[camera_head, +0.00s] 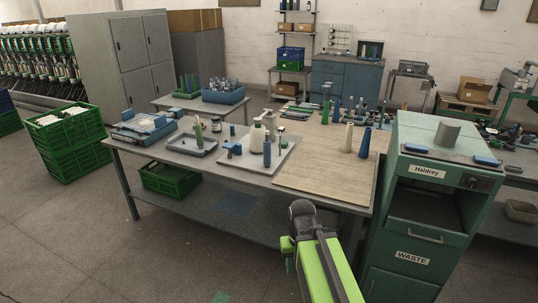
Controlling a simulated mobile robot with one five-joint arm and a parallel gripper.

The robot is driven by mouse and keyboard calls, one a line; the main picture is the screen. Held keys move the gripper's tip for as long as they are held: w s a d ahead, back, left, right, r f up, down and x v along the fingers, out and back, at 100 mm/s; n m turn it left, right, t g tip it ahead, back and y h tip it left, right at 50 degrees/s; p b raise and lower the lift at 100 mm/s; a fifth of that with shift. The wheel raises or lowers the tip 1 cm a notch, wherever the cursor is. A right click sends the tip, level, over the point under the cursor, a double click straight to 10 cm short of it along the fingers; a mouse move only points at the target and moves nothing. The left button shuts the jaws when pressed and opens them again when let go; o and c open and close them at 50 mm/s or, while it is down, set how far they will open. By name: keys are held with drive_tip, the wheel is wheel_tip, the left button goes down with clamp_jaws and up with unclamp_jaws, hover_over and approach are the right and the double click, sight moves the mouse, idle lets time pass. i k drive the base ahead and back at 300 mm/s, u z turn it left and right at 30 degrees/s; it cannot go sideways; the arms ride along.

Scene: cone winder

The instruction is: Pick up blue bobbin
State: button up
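Several blue bobbins show in the head view, and I cannot tell which one the task means. A tall blue bobbin (365,143) stands upright on the wooden board at the right of the table, beside a cream cone (348,137). Another blue bobbin (267,154) stands on the pale mat, next to a white cone (257,139). Smaller blue bobbins (336,111) stand farther back. My gripper (289,252) is low in front of the table, apart from all bobbins. Its fingers cannot be made out, being small and partly behind my green arm.
The wooden board (310,178) has a bare front area. A green Haldrey waste cabinet (418,215) stands close at right. Green crates (70,155) stand on the floor at left.

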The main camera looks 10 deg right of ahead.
sight(267, 143)
drive_tip(key=u, duration=0.4)
drive_tip(key=i, duration=1.6)
drive_tip(key=u, duration=0.75)
drive_tip(key=i, duration=1.25)
drive_tip(key=u, duration=0.15)
